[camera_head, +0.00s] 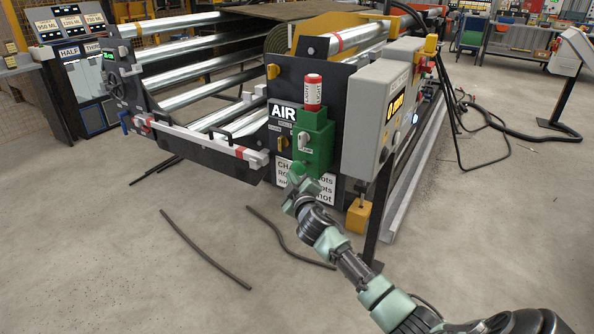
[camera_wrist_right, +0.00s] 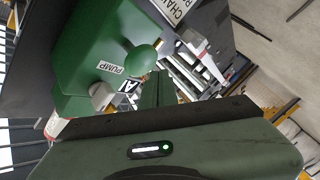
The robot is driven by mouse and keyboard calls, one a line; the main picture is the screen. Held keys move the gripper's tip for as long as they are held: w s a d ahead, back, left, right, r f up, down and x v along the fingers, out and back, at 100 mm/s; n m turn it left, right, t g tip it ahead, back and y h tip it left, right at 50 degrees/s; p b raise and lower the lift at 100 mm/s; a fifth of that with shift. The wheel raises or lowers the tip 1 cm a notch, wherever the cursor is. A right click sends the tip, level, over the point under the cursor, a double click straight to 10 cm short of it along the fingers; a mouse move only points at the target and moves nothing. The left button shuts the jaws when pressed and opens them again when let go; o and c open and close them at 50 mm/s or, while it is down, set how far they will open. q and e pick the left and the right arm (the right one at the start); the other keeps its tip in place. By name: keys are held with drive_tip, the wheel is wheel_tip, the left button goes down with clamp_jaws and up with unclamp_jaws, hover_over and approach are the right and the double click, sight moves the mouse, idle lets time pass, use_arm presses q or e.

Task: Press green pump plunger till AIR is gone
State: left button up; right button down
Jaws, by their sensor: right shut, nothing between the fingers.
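The green pump (camera_head: 317,145) is fixed to the front of the machine's dark end panel, with a red-and-white cylinder on top. Its green round plunger knob (camera_wrist_right: 141,60) sticks out beside the PUMP label in the right wrist view. The white-on-black AIR sign (camera_head: 284,112) shows left of the pump; the wrist view shows only part of it. My right gripper (camera_head: 298,186) is at the pump's lower front, close to the knob. Its fingers (camera_wrist_right: 160,78) are shut and empty; I cannot tell whether they touch the knob. My left gripper is out of view.
A grey control box (camera_head: 383,112) stands right of the pump on a dark post. A white lettered sign (camera_head: 283,172) is below the pump, partly behind my gripper. Dark strips (camera_head: 205,250) lie on the open concrete floor in front. A yellow block (camera_head: 358,216) sits by the post.

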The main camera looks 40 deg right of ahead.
sight(298, 169)
drive_tip(key=shift+d, duration=0.1)
drive_tip(key=shift+w+d, duration=0.2)
drive_tip(key=shift+d, duration=0.1)
drive_tip(key=shift+d, duration=0.2)
idle(0.6)
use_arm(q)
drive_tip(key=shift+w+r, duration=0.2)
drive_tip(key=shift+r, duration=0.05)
use_arm(e)
drive_tip(key=shift+w+d+r, duration=0.1)
drive_tip(key=shift+w+d, duration=0.1)
drive_tip(key=shift+d, duration=0.15)
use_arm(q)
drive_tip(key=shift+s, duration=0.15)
use_arm(e)
drive_tip(key=shift+w+d, duration=0.2)
drive_tip(key=shift+d, duration=0.35)
idle(0.3)
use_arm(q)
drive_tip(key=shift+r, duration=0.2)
use_arm(e)
drive_tip(key=shift+d, duration=0.25)
